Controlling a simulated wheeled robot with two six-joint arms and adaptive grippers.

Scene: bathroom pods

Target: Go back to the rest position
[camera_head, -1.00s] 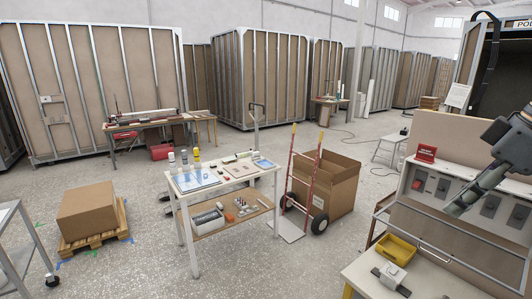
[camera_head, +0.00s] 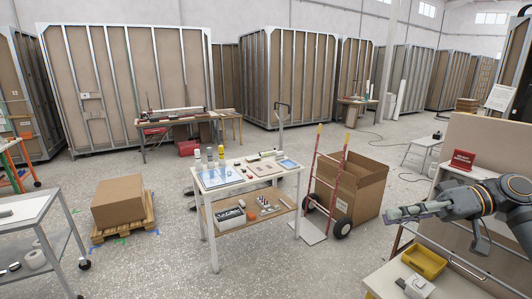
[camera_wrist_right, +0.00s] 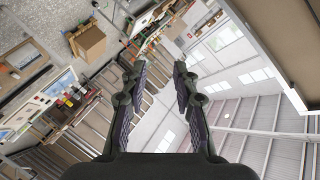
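My right gripper (camera_head: 396,213) reaches in from the right edge in the head view, pointing left and roughly level. It appears in front of the workbench with the red sign and above the yellow bin. In the right wrist view the gripper (camera_wrist_right: 160,68) has its two fingers apart, with nothing held between them. That view shows the hall tilted behind the fingers. My left gripper is not in view.
Below my right arm are a yellow bin (camera_head: 424,262) and a table edge; a red sign (camera_head: 462,160) stands behind it. A white work table (camera_head: 213,247), a red hand truck (camera_head: 313,175) and a cardboard box (camera_head: 362,188) stand ahead. Grey floor is open around them.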

